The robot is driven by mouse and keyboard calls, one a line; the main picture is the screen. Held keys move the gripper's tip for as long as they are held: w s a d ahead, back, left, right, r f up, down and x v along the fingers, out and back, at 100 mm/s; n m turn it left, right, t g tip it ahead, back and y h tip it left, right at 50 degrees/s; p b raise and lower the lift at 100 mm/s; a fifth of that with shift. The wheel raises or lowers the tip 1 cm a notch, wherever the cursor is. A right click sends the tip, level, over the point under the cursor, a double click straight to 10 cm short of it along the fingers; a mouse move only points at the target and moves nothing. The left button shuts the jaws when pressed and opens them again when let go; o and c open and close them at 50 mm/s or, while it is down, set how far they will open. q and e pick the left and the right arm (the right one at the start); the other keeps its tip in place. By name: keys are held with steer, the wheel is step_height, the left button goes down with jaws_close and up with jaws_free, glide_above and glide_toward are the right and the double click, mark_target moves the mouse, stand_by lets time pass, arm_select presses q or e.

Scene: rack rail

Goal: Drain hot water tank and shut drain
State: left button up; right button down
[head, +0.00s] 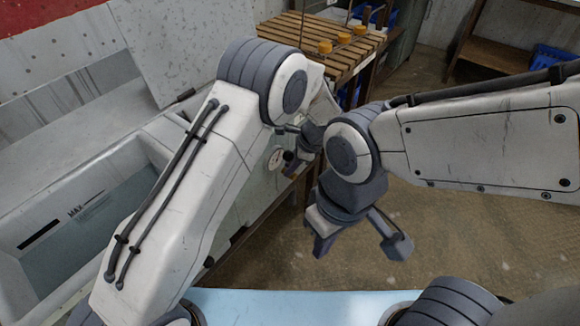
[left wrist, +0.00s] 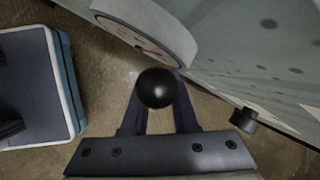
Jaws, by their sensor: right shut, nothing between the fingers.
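The tank (head: 130,160) stands on the left, open at the top, with water (head: 85,235) inside below a "MAX" mark. A round white dial gauge (head: 275,158) is on its side; it also shows close up in the left wrist view (left wrist: 150,28). My left gripper (head: 297,165) is beside the gauge, low by the tank's side. In the left wrist view its fingers flank a round black knob (left wrist: 157,88) and look closed around it; the knob hides the fingertips. My right gripper (head: 322,245) hangs shut and empty over the floor, apart from the tank.
A short black fitting (left wrist: 243,118) sticks out of the tank's side in the left wrist view. A slatted wooden table (head: 295,30) with several orange-yellow items stands behind. A wooden shelf (head: 500,55) is at the back right. The brown floor (head: 455,235) on the right is clear.

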arm_select(q)
steer(key=shift+f, duration=0.1)
jaws_close()
stand_by(1.4)
